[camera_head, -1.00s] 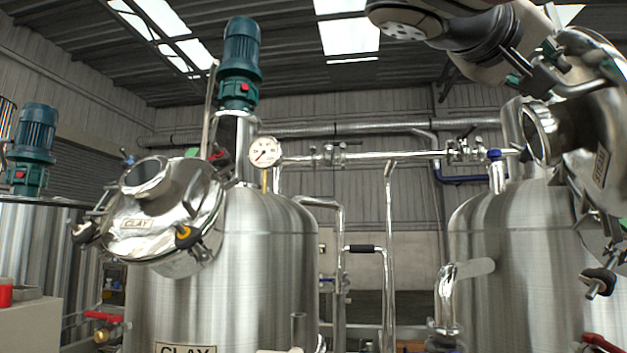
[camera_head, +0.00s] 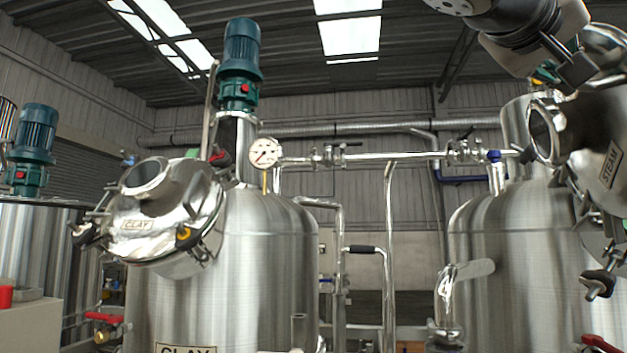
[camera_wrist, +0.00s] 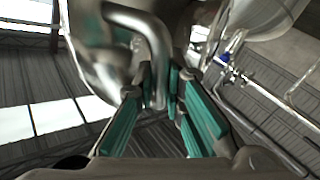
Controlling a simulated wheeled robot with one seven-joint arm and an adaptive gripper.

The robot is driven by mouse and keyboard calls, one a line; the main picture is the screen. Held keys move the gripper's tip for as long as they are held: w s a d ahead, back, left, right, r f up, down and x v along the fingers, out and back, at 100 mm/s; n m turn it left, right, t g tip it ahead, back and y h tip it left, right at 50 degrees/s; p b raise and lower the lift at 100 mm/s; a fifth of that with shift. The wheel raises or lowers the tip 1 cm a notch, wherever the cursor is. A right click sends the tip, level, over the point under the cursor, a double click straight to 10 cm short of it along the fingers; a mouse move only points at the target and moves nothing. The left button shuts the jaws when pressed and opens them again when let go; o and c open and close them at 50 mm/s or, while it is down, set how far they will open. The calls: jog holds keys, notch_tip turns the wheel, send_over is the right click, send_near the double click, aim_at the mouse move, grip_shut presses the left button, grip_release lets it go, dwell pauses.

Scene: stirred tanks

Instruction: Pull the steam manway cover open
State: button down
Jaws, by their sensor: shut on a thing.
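The steam manway cover (camera_head: 597,125) is a round steel lid with a short open neck and a plate reading STEAM. It sits at the right edge of the head view, partly cut off. My gripper (camera_head: 572,66) is in front of its upper part, coming down from the top right. In the wrist view, a bent steel bar handle (camera_wrist: 140,22) runs down between the teal finger pads of my gripper (camera_wrist: 160,98), which is shut on it. The fingertip contact is partly hidden. How far the cover stands from its rim is cut off and unclear.
A steel tank (camera_head: 520,260) stands below the steam cover, with a black-knobbed clamp bolt (camera_head: 598,284) hanging at right. The clay tank's cover (camera_head: 150,215) is at left. A pipe with valves (camera_head: 390,156) and a gauge (camera_head: 265,152) cross between the tanks.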

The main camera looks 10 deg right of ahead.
aim_at(598, 56)
jog(key=s+d, duration=0.1)
jog(key=s+d+r, duration=0.1)
jog(key=d, duration=0.1)
jog(key=shift+s, duration=0.2)
jog(key=c, duration=1.9)
grip_release()
jog(key=v, duration=1.2)
